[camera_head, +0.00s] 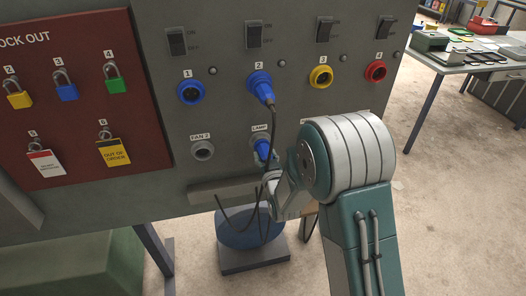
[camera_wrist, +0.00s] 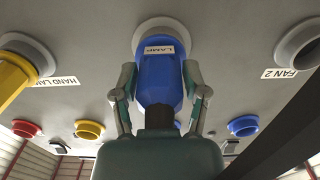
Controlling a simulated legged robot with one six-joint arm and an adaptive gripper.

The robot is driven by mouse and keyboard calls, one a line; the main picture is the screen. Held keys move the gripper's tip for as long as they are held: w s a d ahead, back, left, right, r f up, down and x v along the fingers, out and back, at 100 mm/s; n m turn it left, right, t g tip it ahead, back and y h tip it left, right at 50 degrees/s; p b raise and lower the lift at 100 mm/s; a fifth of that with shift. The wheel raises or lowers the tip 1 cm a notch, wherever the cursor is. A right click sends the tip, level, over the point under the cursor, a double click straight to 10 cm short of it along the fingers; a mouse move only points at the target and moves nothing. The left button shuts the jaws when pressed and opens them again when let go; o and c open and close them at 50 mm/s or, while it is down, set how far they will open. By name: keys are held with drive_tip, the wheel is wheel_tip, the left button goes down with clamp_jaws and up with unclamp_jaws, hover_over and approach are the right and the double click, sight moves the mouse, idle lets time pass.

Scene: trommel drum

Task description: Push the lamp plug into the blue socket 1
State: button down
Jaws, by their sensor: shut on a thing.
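The blue lamp plug (camera_wrist: 158,78), labelled LAMP, is between the two fingers of my gripper (camera_wrist: 158,84), which is shut on it. Its front end meets the grey LAMP holder (camera_wrist: 165,32); I cannot tell how deep it sits. In the head view the lamp plug (camera_head: 263,150) shows at the LAMP holder, with my gripper (camera_head: 266,163) partly hidden by my wrist. Blue socket 1 (camera_head: 191,92) is empty, up and left of the plug; it also shows in the wrist view (camera_wrist: 243,126).
Blue socket 2 (camera_head: 259,80) holds a blue plug with a hanging dark cable (camera_head: 272,125). Yellow socket 3 (camera_head: 320,77) and red socket 4 (camera_head: 375,71) are empty. The FAN 2 holder (camera_head: 203,150) is empty. A yellow plug (camera_wrist: 14,80) sits at the HAND LAMP holder.

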drive_tip(key=shift+r, duration=0.4)
drive_tip(key=shift+v, duration=2.25)
drive_tip(key=shift+f, duration=0.2)
drive_tip(key=shift+s, duration=0.1)
drive_tip(key=shift+v, duration=2.4)
